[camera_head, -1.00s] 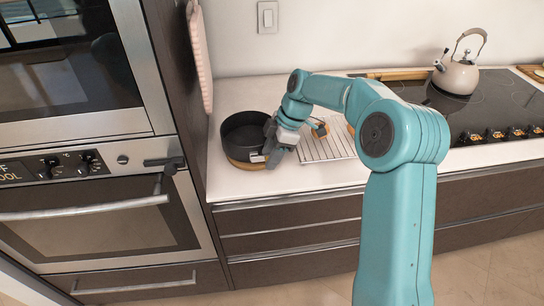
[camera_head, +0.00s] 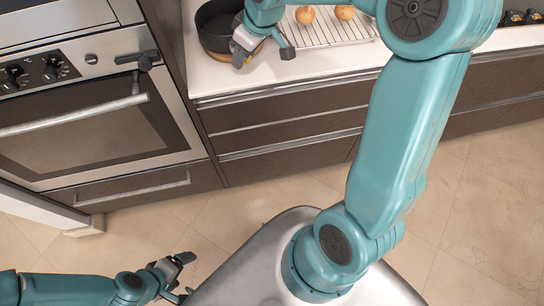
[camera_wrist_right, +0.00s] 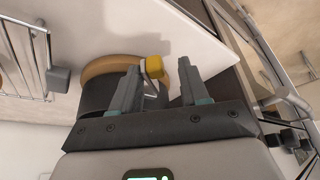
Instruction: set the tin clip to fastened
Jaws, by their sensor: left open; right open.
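The tin (camera_head: 214,28) is a dark round pan standing on a tan round base on the white counter, at the top of the head view. In the right wrist view its dark wall (camera_wrist_right: 95,97) shows behind the fingers. The tin's clip (camera_wrist_right: 154,67) is a thin metal lever with a yellow tip, between the fingers and sticking out from the wall. Whether it is touched I cannot tell. My right gripper (camera_head: 262,50) is beside the tin, open; its fingers (camera_wrist_right: 158,72) stand apart around the clip. My left gripper (camera_head: 182,278) is open and empty above the floor, far from the tin.
A wire rack (camera_head: 325,32) with round buns (camera_head: 305,15) is right of the tin. The oven (camera_head: 90,115) with its bar handle stands left. Drawers (camera_head: 285,120) lie below the counter edge. The floor between is clear.

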